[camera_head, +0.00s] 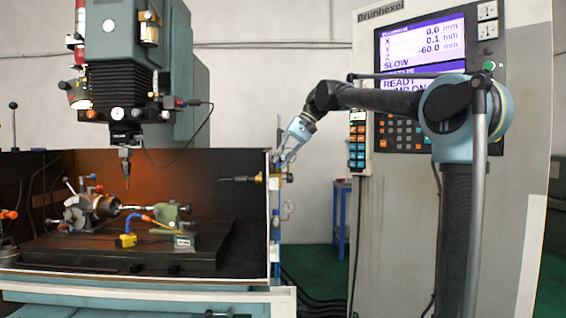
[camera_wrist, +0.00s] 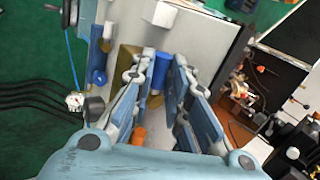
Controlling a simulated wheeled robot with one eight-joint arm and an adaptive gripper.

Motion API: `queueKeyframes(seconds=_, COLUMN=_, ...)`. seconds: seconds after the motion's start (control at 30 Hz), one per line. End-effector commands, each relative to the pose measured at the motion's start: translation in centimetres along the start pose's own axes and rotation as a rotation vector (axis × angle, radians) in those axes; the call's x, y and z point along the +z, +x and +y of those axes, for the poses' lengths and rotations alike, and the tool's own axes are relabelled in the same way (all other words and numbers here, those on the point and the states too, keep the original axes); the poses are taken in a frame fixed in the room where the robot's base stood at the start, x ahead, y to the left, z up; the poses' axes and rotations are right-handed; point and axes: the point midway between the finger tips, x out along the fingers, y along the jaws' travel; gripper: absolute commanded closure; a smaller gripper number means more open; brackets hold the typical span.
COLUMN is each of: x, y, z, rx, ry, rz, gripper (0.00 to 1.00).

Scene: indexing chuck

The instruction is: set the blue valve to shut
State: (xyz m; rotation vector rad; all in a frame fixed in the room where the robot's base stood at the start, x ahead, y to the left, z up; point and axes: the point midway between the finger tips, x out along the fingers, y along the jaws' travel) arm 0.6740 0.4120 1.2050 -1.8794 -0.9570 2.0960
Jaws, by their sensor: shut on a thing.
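The blue valve (camera_wrist: 161,71) shows in the wrist view as a blue handle between my two fingers, in front of a brass-coloured body (camera_wrist: 127,62). My gripper (camera_wrist: 163,60) is shut on this blue handle, with one finger on each side. In the head view my gripper (camera_head: 283,153) points down and left at the fittings on the right end of the machine enclosure. There the brass-coloured valve body (camera_head: 287,177) shows just below my fingers, while the blue handle is too small or covered to make out.
An orange part (camera_wrist: 138,135) lies low between my fingers in the wrist view. A round gauge (camera_head: 289,207) hangs below the fittings. The control cabinet (camera_head: 400,230) stands to the right, and the milling head (camera_head: 125,90) is left. Dark hoses (camera_wrist: 35,98) run over the green floor.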

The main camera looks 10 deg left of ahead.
Motion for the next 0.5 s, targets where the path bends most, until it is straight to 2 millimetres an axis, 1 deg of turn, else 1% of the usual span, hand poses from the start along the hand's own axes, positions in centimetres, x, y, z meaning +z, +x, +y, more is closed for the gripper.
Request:
queueKeyframes(seconds=0.23, x=0.19, y=0.27, z=-0.31, rx=0.002, ry=0.093, rz=0.063, gripper=1.00)
queueKeyframes(seconds=0.5, x=0.15, y=0.28, z=-0.33, rx=0.002, ry=0.110, rz=0.073, gripper=1.00)
